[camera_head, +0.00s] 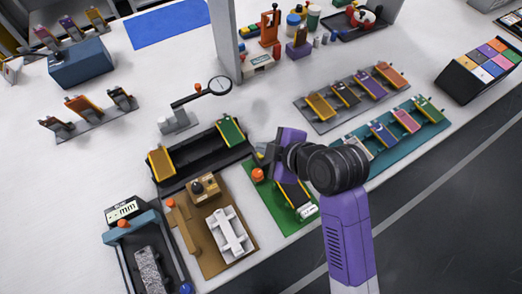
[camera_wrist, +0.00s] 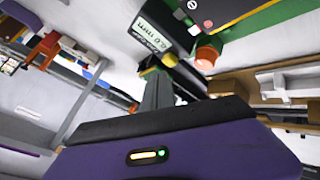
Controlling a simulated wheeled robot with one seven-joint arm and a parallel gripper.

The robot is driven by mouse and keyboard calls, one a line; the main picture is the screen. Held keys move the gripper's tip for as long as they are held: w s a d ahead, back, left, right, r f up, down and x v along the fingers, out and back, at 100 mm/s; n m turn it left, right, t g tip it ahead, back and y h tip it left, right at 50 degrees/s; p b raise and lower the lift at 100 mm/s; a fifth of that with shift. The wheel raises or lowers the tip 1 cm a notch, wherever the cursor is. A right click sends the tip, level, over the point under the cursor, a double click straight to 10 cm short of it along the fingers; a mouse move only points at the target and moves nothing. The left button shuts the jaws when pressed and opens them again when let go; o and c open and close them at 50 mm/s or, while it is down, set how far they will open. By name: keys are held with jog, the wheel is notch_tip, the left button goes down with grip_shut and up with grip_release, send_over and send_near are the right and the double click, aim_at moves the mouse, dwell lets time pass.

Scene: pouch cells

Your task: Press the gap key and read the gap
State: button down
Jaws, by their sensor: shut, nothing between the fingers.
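The green station (camera_head: 278,214) bears an orange key (camera_head: 257,175) and a dark flat piece (camera_head: 293,194). It lies below my purple wrist, which partly covers it. My gripper (camera_head: 262,152) is shut and empty, just above the key in the picture; I see no contact. In the wrist view, the grey fingertips (camera_wrist: 158,88) are together, apart from a large orange key (camera_wrist: 207,57). Beside that key is a readout (camera_wrist: 150,35) marked mm, tilted; it looks like 4.0 mm, but the digits are small. No key is labelled as the gap key.
Another device with an mm display (camera_head: 123,211) stands at the front left. A black tray with two cells (camera_head: 195,160) is left of my gripper, and a brown fixture (camera_head: 243,252) is in front of it. Racks of cells (camera_head: 350,95) stand right. Bare white table lies at left.

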notch_tip(320, 180, up, 5)
jog(key=p, duration=0.4)
jog(key=shift+p, duration=0.3)
dwell(0.8)
jog(key=w+d+r+m+t, duration=0.2)
jog(key=w+r+m+t, duration=0.2)
jog(key=r+m, duration=0.15)
jog(key=s+d+r+m+t+h, duration=0.2)
jog(key=s+d+m+t, duration=0.3)
jog(key=d+m, duration=0.15)
jog(key=s+d+m+h, duration=0.1)
jog(key=s+d, duration=0.3)
jog(key=s, duration=0.6)
jog(key=s+d+m+h, duration=0.2)
jog(key=s+d+m, duration=0.1)
jog(key=s, duration=0.7)
jog(key=s+d+m+h, duration=0.1)
jog(key=s+d+m, duration=0.1)
jog(key=s+d, duration=0.4)
jog(key=s+f, duration=0.1)
jog(key=s, duration=0.3)
jog(key=shift+g+h, duration=0.3)
